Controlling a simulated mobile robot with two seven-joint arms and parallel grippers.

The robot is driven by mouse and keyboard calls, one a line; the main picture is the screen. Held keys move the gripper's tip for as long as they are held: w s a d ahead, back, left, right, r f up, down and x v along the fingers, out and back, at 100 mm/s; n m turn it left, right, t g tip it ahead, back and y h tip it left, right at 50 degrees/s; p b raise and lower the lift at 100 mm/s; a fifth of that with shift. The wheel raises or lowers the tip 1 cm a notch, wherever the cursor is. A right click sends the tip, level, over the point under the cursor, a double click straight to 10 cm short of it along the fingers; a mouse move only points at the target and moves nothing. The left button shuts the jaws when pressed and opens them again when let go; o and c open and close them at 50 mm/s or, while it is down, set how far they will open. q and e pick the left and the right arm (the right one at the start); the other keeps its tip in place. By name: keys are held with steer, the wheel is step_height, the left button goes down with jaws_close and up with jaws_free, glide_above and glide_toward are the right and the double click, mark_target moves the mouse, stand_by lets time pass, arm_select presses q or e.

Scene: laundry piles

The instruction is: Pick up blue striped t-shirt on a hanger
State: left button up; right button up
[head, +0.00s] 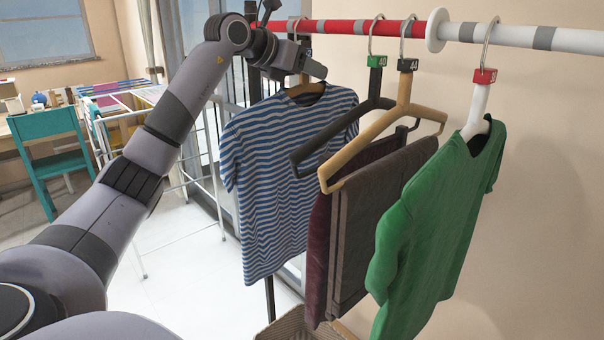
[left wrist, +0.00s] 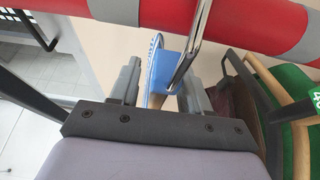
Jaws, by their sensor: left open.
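The blue and white striped t-shirt (head: 275,180) hangs on a wooden hanger (head: 306,88) from the red and white rail (head: 340,26). My left gripper (head: 312,68) is at the top of this hanger, just below the rail. In the left wrist view the gripper's fingers (left wrist: 163,85) are apart, with the hanger's metal hook (left wrist: 187,65) and a blue tag (left wrist: 164,72) between them. A strip of the striped shirt shows behind the tag. Whether a finger touches the hanger I cannot tell. My right gripper is in neither view.
To the right hang a dark hanger (head: 330,138) and a wooden hanger (head: 385,122) with dark trousers, close to the shirt. A green t-shirt (head: 440,225) hangs further right. A wicker basket (head: 290,326) stands below. A drying rack (head: 125,120) and teal chair (head: 50,150) stand at left.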

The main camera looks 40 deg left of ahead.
arm_select(q)
steer(key=shift+w, duration=0.1)
jaws_close()
steer(key=shift+r, duration=0.15)
steer(key=shift+r+p, duration=0.4)
steer(key=shift+r, duration=1.05)
steer(key=shift+s+a+r, duration=0.1)
steer(key=shift+s+r, duration=0.05)
steer(key=shift+s, duration=0.2)
steer(key=s+b, duration=0.2)
steer(key=s, duration=0.3)
steer(key=s+a+b, duration=0.1)
steer(key=s, duration=0.4)
steer(key=s+b, duration=0.2)
steer(key=s, duration=0.4)
steer(key=shift+a+b, duration=0.2)
steer(key=shift+b, duration=0.15)
steer(key=shift+s, duration=0.65)
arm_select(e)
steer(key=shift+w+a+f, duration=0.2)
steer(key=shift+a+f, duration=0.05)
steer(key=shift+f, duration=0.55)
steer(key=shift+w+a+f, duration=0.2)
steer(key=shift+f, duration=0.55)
